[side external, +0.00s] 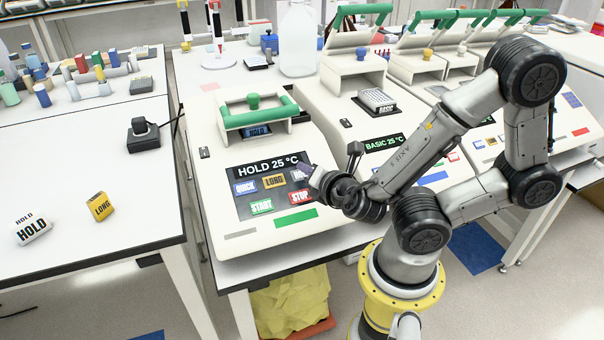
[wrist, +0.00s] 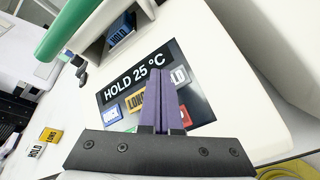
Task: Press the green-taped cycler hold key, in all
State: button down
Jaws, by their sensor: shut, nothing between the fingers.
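The green-taped cycler (side external: 225,160) is the nearest one, with a green strip (side external: 296,218) on its front. Its display (side external: 268,165) reads "HOLD 25 °C", also in the wrist view (wrist: 138,78). Its white hold key (side external: 297,174) is at the right end of the upper key row, partly hidden by my gripper. In the wrist view the hold key (wrist: 181,76) shows just right of the purple fingertips. My gripper (side external: 309,170) is shut and empty, over the right part of the panel. I cannot tell whether the fingertips touch it.
Quick (side external: 245,187), long (side external: 274,181), start (side external: 262,207) and stop (side external: 299,197) keys share the panel. The cycler's green handle (side external: 260,116) stands behind. A "BASIC 25 °C" cycler (side external: 335,110) is to the right. HOLD (side external: 33,228) and LONG (side external: 100,206) blocks lie on the left table.

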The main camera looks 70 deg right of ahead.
jog(key=shift+s+a+r, duration=0.2)
jog(key=shift+a+r, duration=0.05)
jog(key=shift+r, duration=0.4)
jog(key=shift+s+a+r, duration=0.2)
jog(key=shift+r, duration=0.5)
jog(key=shift+s+a+r, duration=0.2)
jog(key=shift+a+r, duration=0.05)
jog(key=shift+r, duration=0.4)
jog(key=shift+s+r, duration=0.1)
jog(key=shift+r, duration=0.05)
jog(key=shift+d, duration=0.1)
jog(key=s+d+r+m+g, duration=0.3)
jog(key=s+d+m+g, duration=0.2)
jog(key=s+m+g, duration=0.45)
jog(key=w+a+r+m+t+y, duration=0.1)
jog(key=a+m+t+y, duration=0.1)
jog(key=a+m+y, duration=0.2)
jog(key=w+a+r+m+t+y, duration=0.1)
jog(key=a+r+m+t+y, duration=0.1)
jog(key=a+m+y, duration=0.3)
jog(key=a+m, duration=0.1)
jog(key=a, duration=0.3)
jog(key=shift+w+a+r, duration=0.15)
jog(key=shift+a+r, duration=0.1)
